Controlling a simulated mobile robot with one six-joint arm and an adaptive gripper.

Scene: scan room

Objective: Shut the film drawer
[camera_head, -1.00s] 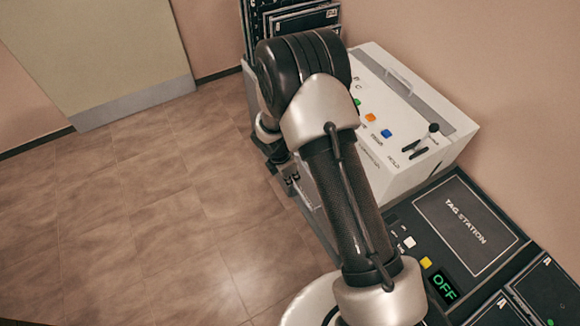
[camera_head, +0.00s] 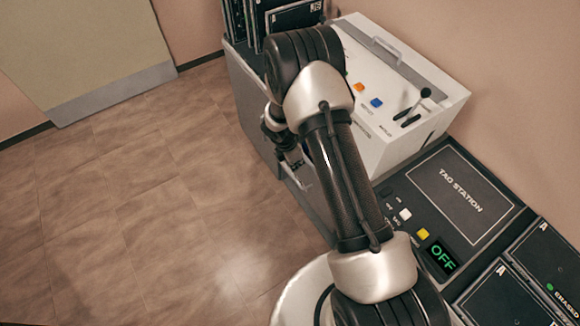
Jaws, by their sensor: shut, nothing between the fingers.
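My gripper (camera_head: 296,163) is shut and empty, pointing down at the aisle-side front of the grey counter (camera_head: 247,105). My own arm covers part of it. A thin pale bar, like a drawer handle (camera_head: 305,184), shows just below the fingertips on the counter front. I cannot tell whether the fingers touch it. The film drawer itself is not clearly visible, and my arm hides much of that front, so how far it stands open cannot be told.
On the counter are a white machine (camera_head: 445,98) with coloured buttons and a lever, a tag station (camera_head: 465,195) reading OFF, and dark film cassettes (camera_head: 505,300). More dark cassettes (camera_head: 295,17) stand at the back. The tiled floor (camera_head: 130,210) at left is clear.

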